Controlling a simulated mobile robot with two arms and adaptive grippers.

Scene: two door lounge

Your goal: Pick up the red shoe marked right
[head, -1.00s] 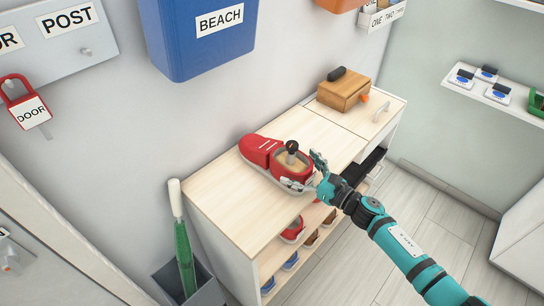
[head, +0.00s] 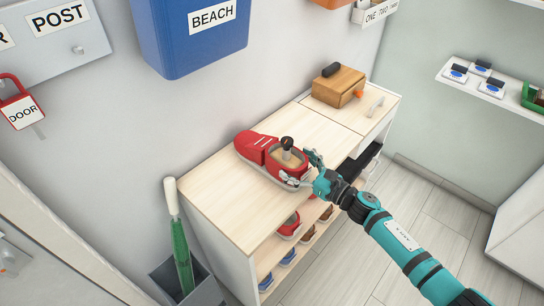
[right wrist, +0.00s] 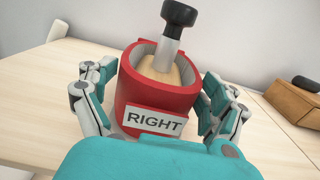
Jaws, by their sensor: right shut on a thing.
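The red shoe (head: 262,149) is on or just above the light wooden cabinet top, its toe pointing to the upper left. In the right wrist view, the shoe (right wrist: 128,90) shows its heel with a white label (right wrist: 154,121) reading RIGHT. A shoe tree with a black knob (right wrist: 180,13) stands up out of its opening. My right gripper (head: 300,168) is shut on the shoe's heel end, with one finger on each side in the right wrist view (right wrist: 160,98). Whether the sole touches the cabinet top is unclear. My left gripper is out of view.
The cabinet top (head: 225,190) is bare left of the shoe. A wooden box (head: 338,88) stands at its far end. Lower shelves hold more shoes, including a red one (head: 290,228). A blue BEACH bin (head: 190,45) hangs above. A green-and-white umbrella (head: 181,245) stands at the left.

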